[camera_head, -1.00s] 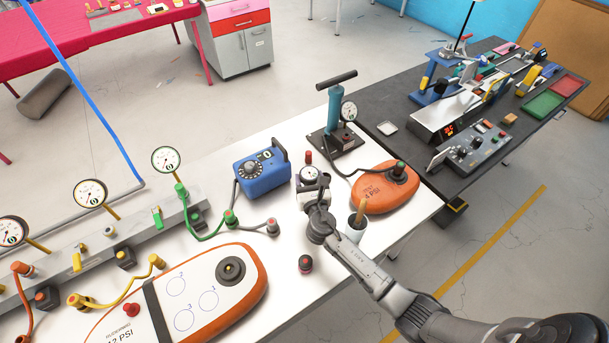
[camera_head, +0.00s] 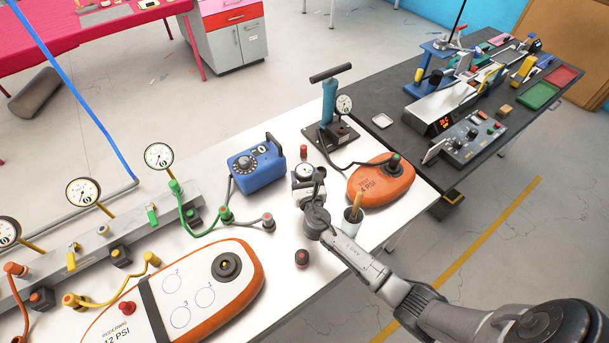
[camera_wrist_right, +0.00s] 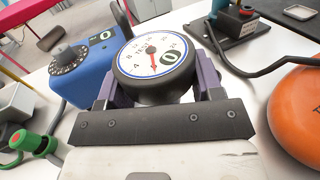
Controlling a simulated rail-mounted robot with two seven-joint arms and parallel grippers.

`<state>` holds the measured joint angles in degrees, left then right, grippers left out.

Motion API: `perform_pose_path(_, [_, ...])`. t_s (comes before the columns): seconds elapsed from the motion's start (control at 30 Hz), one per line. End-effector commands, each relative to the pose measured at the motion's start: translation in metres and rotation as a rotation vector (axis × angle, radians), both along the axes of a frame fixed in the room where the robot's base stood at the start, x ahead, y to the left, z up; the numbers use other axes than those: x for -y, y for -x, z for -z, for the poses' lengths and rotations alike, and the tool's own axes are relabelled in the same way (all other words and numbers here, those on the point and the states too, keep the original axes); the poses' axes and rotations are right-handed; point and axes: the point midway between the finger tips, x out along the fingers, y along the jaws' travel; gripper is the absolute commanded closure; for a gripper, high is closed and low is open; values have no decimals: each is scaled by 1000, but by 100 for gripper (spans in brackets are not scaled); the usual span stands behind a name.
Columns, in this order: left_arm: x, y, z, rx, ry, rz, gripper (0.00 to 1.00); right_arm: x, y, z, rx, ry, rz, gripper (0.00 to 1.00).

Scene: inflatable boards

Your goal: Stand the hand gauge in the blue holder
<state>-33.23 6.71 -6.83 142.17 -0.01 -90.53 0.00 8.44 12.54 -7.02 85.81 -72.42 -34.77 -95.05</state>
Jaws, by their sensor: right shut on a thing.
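The hand gauge (camera_wrist_right: 153,57), with a round white dial, blue ring and red needle, sits between the dark purple fingers of my right gripper (camera_wrist_right: 157,88). My right gripper (camera_head: 314,190) is shut on it. In the head view the gauge (camera_head: 304,172) shows small above the white table, partly covered by the gripper. Its lower part is hidden. A blue box (camera_head: 256,165) with a dark dial and handle stands just left of it, apart; it also shows in the wrist view (camera_wrist_right: 88,76). I cannot make out a separate blue holder near the gripper. My left gripper is out of view.
A hand pump (camera_head: 331,110) stands behind. A gauge rail (camera_head: 95,250) and a larger orange-white board (camera_head: 200,290) lie left.

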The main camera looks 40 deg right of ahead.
Motion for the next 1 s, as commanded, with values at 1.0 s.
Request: perform_pose_path(1.0, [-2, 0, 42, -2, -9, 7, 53, 0, 0, 48, 0, 1, 0, 71])
